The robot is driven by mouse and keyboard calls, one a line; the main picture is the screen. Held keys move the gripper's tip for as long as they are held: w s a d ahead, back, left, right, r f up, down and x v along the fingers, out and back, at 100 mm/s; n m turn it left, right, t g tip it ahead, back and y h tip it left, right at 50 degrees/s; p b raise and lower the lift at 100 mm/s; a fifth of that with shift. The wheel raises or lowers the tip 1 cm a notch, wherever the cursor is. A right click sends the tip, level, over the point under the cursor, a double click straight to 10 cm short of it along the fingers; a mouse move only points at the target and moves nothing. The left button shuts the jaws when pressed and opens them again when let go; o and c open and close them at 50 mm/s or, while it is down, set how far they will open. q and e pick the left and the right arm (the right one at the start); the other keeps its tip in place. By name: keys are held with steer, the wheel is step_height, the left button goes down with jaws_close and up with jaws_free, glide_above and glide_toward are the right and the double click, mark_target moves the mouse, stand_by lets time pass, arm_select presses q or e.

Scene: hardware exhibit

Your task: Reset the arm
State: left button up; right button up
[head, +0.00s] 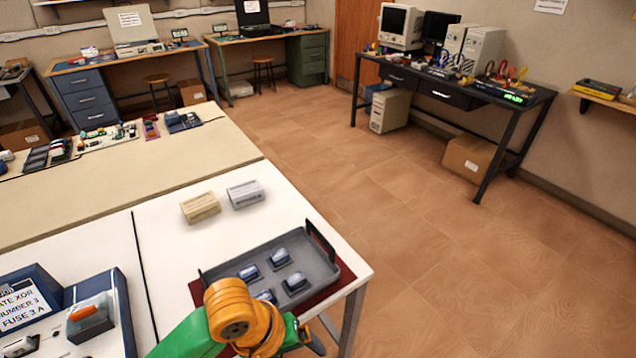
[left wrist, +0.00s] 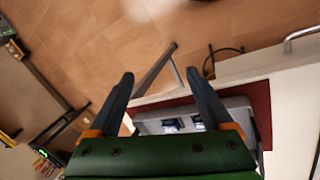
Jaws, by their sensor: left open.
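My left arm, green with an orange joint, comes in at the bottom of the head view, in front of the near edge of the grey tray (head: 311,256). In the left wrist view my left gripper (left wrist: 162,82) is open, its two dark fingers spread and nothing between their tips. In the head view the gripper's fingers are mostly hidden behind the arm. My right gripper is in neither view.
The tray holds several small blue-grey blocks (head: 280,257) and lies on a dark red mat (head: 345,279) at the white table's corner. A tan block (head: 200,208) and a grey block (head: 245,194) stand behind it. A blue fuse panel (head: 100,310) is at left. Floor (head: 450,280) is clear to the right.

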arm_select(q)
steer(key=s+a+f+m+t+y, duration=0.1)
steer(key=s+a+f+m+y, duration=0.1)
steer(key=s+a+f, duration=0.3)
steer(key=s+a+f+m+t+y, duration=0.1)
steer(key=s+a+f+m+t, duration=0.15)
steer(key=a, duration=0.55)
step_height(320, 180, down, 19)
steer(key=s+g, duration=0.3)
steer(key=s+a+f, duration=0.2)
steer(key=s+f, duration=0.6)
steer(key=s, duration=0.3)
steer(key=shift+f, duration=0.15)
